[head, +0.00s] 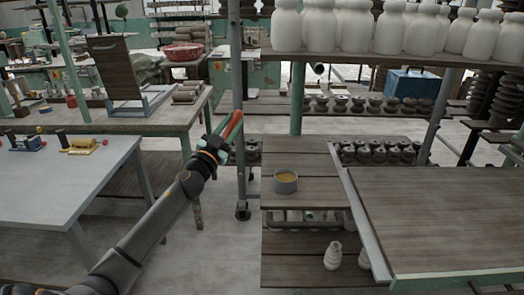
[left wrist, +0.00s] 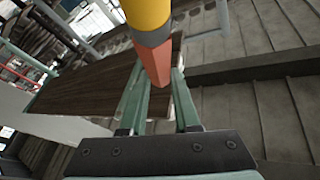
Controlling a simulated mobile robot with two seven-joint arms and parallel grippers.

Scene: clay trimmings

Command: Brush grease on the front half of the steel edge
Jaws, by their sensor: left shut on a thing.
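My left gripper (head: 221,144) is raised left of the wooden shelf and is shut on a brush (head: 234,124) with an orange-red handle. In the left wrist view the brush (left wrist: 152,62) stands between the green fingers (left wrist: 158,98), with a grey band and a yellow end towards the camera. A round grey tin (head: 286,185) with yellow-orange grease stands on the wooden shelf, right of the gripper and apart from it. The steel edge (head: 362,225) is a grey strip along the left side of the wooden table top (head: 440,215). My right gripper is out of view.
White bottles (head: 355,27) stand on the upper shelf, above a row of dark pots (head: 357,104). A green post (head: 297,95) rises behind the tin. A white bottle (head: 332,256) stands on a lower board. A pale table (head: 60,185) stands at the left.

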